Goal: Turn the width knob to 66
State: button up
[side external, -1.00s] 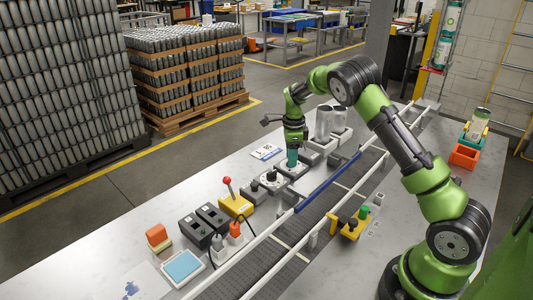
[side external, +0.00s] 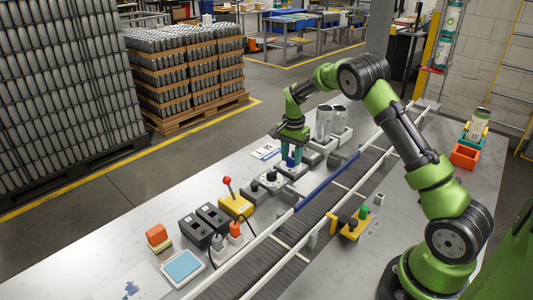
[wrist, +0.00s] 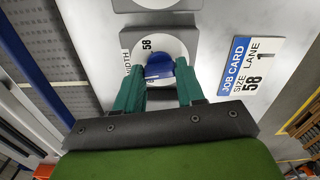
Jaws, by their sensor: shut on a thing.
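The blue width knob (wrist: 158,66) sits on a round white dial (wrist: 183,48) marked WIDTH, with a 58 label visible by it. My gripper (wrist: 158,80) has its two teal fingers on either side of the knob and is shut on it. In the side view my gripper (side external: 291,164) points down over the dial's grey base (side external: 293,173), with a bit of blue between the fingers. The knob's pointer and the rest of the scale are hidden or too small to read.
A job card (wrist: 250,65) beside the dial reads SIZE 58, LANE 1. Another dial (side external: 268,180) and a yellow box with a red lever (side external: 236,204) stand to the left. Silver cans (side external: 324,122) stand behind my gripper. A conveyor with a blue rail (side external: 328,188) runs alongside.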

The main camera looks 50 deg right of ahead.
aim_at(291, 158)
jog(key=n, duration=0.5)
jog(key=shift+r+n, duration=0.1)
jog(key=shift+n, duration=2.4)
jog(key=o, duration=1)
jog(key=shift+o, duration=0.2)
notch_tip(291, 158, up, 17)
